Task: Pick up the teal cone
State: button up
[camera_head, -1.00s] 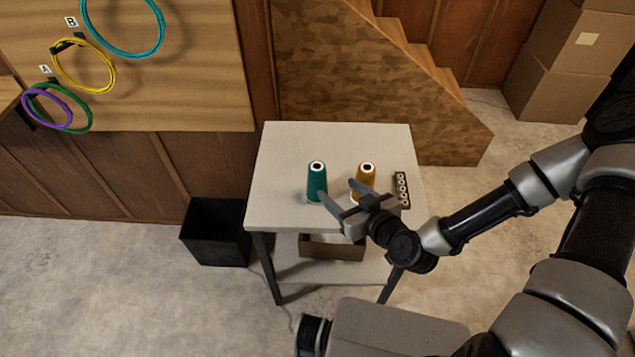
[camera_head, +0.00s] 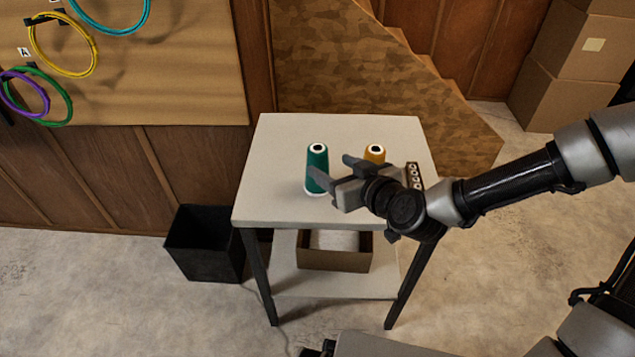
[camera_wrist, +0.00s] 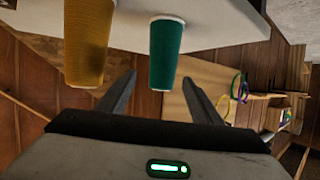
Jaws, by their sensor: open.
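The teal cone (camera_head: 317,163) stands upright on the pale table at its left-middle part, next to an orange cone (camera_head: 374,153). My gripper (camera_head: 332,171) is over the table, just in front and to the right of the teal cone, with its fingers spread and nothing between them. The near finger overlaps the teal cone's lower part in the head view; I cannot tell whether they touch. In the wrist view the teal cone (camera_wrist: 167,54) shows beyond the gap between the fingers (camera_wrist: 160,88), and the orange cone (camera_wrist: 88,40) is to its left.
The table (camera_head: 275,200) has bare top around the cones. A dark holder with white round parts (camera_head: 413,177) lies right of the orange cone. A cardboard box (camera_head: 334,259) sits on the lower shelf. A black bin (camera_head: 205,245) stands left of the table.

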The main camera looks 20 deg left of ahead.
aim_at(324, 162)
jog(key=b+x, duration=0.1)
jog(key=x, duration=0.4)
jog(key=shift+w+a, duration=0.15)
jog(key=shift+b+x, duration=0.65)
jog(key=shift+x, duration=2)
jog(key=shift+a+r, duration=0.15)
jog(key=shift+a, duration=0.05)
jog(key=c, duration=1.2)
